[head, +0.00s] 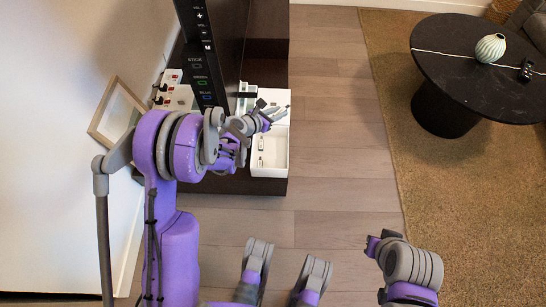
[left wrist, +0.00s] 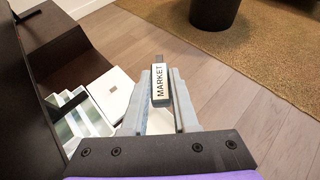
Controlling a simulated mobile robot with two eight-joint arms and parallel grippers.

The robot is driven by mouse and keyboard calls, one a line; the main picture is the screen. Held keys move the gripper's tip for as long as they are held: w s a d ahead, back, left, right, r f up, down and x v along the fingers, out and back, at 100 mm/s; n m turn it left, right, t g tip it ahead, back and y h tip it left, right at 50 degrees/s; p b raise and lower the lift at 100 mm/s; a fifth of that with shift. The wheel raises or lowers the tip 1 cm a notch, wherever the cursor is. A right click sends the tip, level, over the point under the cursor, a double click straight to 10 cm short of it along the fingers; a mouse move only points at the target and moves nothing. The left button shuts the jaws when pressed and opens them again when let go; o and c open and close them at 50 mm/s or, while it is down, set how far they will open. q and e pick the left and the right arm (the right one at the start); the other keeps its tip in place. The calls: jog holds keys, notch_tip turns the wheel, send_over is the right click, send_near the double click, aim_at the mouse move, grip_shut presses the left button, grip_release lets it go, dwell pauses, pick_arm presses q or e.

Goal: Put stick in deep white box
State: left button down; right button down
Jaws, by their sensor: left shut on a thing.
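My left gripper (head: 268,114) is above the back part of the white box (head: 283,168) on the dark cabinet. In the left wrist view the gripper (left wrist: 162,85) is shut on a small stick (left wrist: 160,82), dark with a white label reading MARKET. The stick stands between the two grey fingertips. Between the fingers, below the stick, a white surface shows, perhaps the box. In the head view the stick is too small to make out in the gripper. Small items (head: 261,143) lie inside the box.
A tall black panel (head: 210,60) with printed lettering stands just left of the box. A picture frame (head: 118,110) leans on the wall. A black round table (head: 450,70) with a vase (head: 490,48) stands on the rug (head: 440,170). The wood floor (head: 335,130) between is clear.

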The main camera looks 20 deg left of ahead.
pick_arm(q)
notch_tip(320, 180, down, 22)
jog(key=b, duration=0.4)
jog(key=shift+w+f+m+g+h+b, duration=0.2)
jog(key=shift+f+m+g+h+b, duration=0.1)
jog(key=shift+m+g, duration=0.1)
jog(key=shift+d, duration=0.1)
jog(key=shift+f, duration=0.55)
jog(key=c, duration=0.7)
grip_release()
jog(key=shift+r, duration=0.15)
